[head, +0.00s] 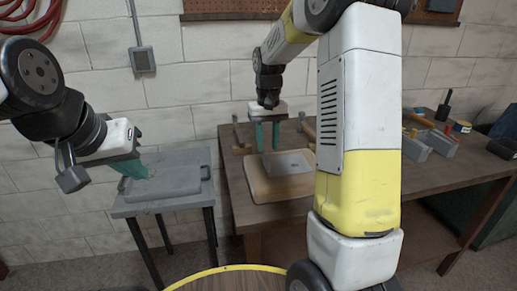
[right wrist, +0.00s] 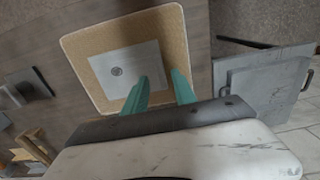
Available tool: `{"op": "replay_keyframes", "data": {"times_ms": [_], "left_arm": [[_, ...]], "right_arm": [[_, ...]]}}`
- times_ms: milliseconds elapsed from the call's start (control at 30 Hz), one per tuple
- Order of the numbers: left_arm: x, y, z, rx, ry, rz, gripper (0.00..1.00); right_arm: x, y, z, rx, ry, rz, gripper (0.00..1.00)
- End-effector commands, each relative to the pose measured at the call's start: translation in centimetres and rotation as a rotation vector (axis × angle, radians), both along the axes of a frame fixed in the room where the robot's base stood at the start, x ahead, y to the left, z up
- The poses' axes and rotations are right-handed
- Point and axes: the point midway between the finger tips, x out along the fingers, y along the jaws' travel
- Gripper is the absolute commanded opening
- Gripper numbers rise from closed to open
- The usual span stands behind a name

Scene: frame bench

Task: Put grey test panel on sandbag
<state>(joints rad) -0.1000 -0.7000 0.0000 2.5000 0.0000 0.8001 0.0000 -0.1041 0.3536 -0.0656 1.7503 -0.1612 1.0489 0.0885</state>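The grey test panel (head: 291,162) is a flat grey sheet lying on a tan, rimmed tray (head: 262,187) on the workbench. In the right wrist view the panel (right wrist: 117,67) shows a dark round mark. My right gripper (head: 267,147) is over the tray at the panel's edge, its teal fingers apart with nothing held; I cannot tell whether a finger touches the panel. A grey slab with side handles (head: 165,188), seemingly the sandbag, lies on a small stand at the left. My left gripper (head: 137,171) hangs by its left end; its finger gap is unclear.
The workbench (head: 415,185) has wooden-handled tools beside the tray and grey boxes (head: 432,143) at the right. A gap separates it from the small stand (head: 133,208). My right arm hides part of the bench. A round yellow-rimmed surface (head: 228,268) is at the front.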

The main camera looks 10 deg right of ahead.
Motion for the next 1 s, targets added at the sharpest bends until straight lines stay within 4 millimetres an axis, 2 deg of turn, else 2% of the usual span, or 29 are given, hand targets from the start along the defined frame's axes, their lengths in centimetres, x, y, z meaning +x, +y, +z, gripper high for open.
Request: {"op": "replay_keyframes", "data": {"times_ms": [33,200,433,567,667,800,1000], "left_arm": [[0.0,0.0,0.0,0.000,0.000,0.000,0.00],[0.0,0.0,0.0,0.000,0.000,0.000,0.00],[0.0,0.0,0.0,0.000,0.000,0.000,0.00],[0.0,0.0,0.0,0.000,0.000,0.000,0.00],[0.0,0.0,0.0,0.000,0.000,0.000,0.00],[0.0,0.0,0.0,0.000,0.000,0.000,0.00],[0.0,0.0,0.0,0.000,0.000,0.000,0.00]], "right_arm": [[0.1,0.0,1.3,0.000,-0.005,0.000,0.32],[0.1,0.0,4.6,0.000,-0.003,0.000,0.32],[-0.1,0.0,7.0,0.002,-0.003,-0.001,0.32],[-1.8,0.0,8.6,0.020,-0.040,0.000,0.32],[-4.8,0.1,10.5,0.050,-0.106,0.004,0.32],[-10.5,0.5,12.5,0.099,-0.225,0.013,0.32],[-18.2,1.3,12.9,0.157,-0.394,0.019,0.32]]}}
